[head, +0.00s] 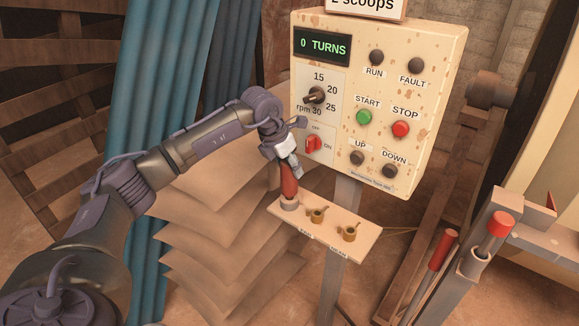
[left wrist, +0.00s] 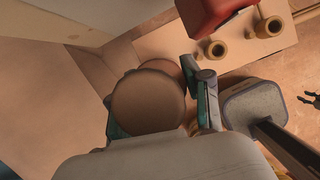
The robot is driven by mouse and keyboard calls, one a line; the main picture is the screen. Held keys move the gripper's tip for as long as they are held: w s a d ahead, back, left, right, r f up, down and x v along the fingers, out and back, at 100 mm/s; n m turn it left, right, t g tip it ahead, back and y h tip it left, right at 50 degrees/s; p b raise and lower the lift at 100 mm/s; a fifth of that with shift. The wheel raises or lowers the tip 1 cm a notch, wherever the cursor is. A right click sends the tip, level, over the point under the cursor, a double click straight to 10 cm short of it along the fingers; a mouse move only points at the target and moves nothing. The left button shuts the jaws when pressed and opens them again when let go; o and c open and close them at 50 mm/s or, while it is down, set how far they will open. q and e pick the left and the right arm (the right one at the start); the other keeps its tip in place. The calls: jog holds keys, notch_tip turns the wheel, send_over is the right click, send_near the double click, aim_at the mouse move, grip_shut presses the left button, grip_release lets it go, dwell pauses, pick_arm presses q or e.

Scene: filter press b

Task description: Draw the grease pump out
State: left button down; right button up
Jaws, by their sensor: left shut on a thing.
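The red-brown grease pump (head: 289,183) stands upright at the left end of a small shelf, its foot in a pale round collar (head: 289,204). My left gripper (head: 291,162) comes down on it from above and is shut on its upper part. In the left wrist view the pump's round brown top (left wrist: 148,102) sits between the fingers of my left gripper (left wrist: 160,110), and its lower part is mostly hidden. My right gripper does not show in the head view.
Two brass fittings (head: 317,215) (head: 349,233) stand on the shelf (head: 370,243) right of the pump. The control panel (head: 440,70) rises close behind, with a red switch (head: 313,144) near my gripper. Red-handled levers (head: 442,250) stand at right. Blue curtains (head: 160,60) hang at left.

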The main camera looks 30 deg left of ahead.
pick_arm(q)
jog(key=shift+r+p, duration=1)
jog(key=shift+r, duration=0.7)
